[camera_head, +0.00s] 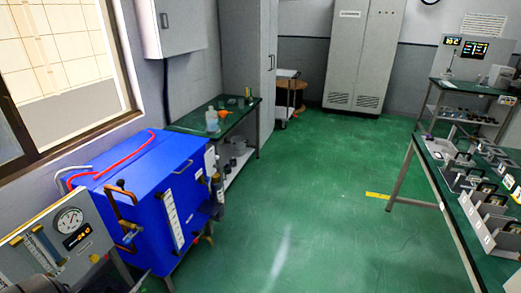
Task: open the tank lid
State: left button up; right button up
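The tank, a blue box (147,232), stands at the left below the window. A red hose (112,163) runs over the top's left side. Brown pipes with dark knobs (124,192) are at its left front. A white scale strip (172,219) is on its front. Neither of my grippers shows in this view.
A panel with a round gauge (69,220) stands close at lower left. Behind the tank is a green-topped bench (228,129) with a bottle (212,120). A long table (461,211) with devices is at right. The green floor (300,190) between is clear.

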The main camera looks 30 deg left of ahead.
aim_at(142, 177)
jog(key=z, duration=0.25)
jog(key=i, duration=1.9)
jog(key=u, duration=1)
jog(key=i, duration=1.15)
jog(key=u, duration=1.2)
jog(key=i, duration=0.25)
jog(key=u, duration=0.15)
